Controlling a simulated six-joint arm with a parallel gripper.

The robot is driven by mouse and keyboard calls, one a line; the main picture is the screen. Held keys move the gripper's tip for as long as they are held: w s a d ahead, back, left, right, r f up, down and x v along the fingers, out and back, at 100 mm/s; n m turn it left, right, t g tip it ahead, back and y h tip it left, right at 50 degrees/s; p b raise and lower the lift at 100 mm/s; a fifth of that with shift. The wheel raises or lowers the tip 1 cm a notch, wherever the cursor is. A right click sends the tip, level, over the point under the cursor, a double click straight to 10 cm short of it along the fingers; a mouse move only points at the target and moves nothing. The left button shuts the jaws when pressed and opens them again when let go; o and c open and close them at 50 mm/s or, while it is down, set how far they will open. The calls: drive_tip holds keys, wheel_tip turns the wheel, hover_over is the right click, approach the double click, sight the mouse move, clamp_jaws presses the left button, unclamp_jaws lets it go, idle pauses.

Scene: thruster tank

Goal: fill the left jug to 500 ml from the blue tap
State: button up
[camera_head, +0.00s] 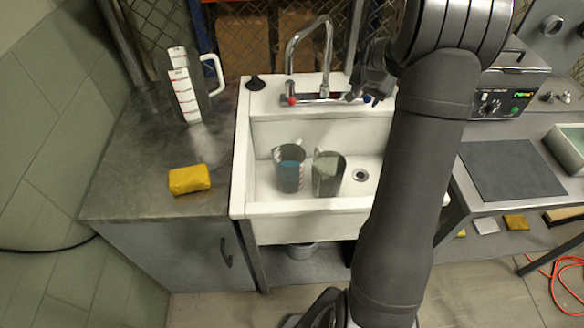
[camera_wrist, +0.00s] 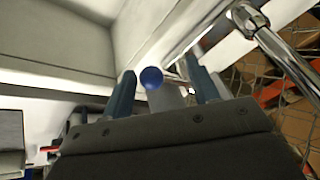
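The left jug (camera_head: 289,169) stands upright in the sink basin, with bluish water in it; I cannot read its level. The right jug (camera_head: 328,174) stands close beside it, greyish and clear; its contents are hard to tell. The chrome tap (camera_head: 326,62) arches over the sink, with a red knob (camera_head: 291,101) at left. The blue knob (camera_wrist: 151,78) shows in the wrist view between my two fingers, with gaps on both sides. My gripper (camera_head: 366,97) is open at the blue knob, which it partly hides in the head view. No water stream is visible from the spout.
A tall measuring jug (camera_head: 186,88) with red marks and a yellow sponge (camera_head: 189,179) are on the left counter. A black stopper (camera_head: 255,83) sits on the sink's back-left corner. A mesh screen stands behind. A grey device (camera_head: 503,95) is at right.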

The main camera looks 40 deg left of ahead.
drive_tip(key=w+a+r+v, duration=0.1)
drive_tip(key=v, duration=2.2)
drive_tip(key=shift+w+a, duration=0.2)
drive_tip(key=shift+w, duration=0.25)
drive_tip(key=s+d+f+x, duration=0.1)
drive_tip(key=s+x, duration=0.1)
drive_tip(key=x, duration=1)
drive_tip(key=shift+d+f, duration=0.15)
drive_tip(key=shift+f, duration=0.1)
drive_tip(key=shift+w+r, duration=0.1)
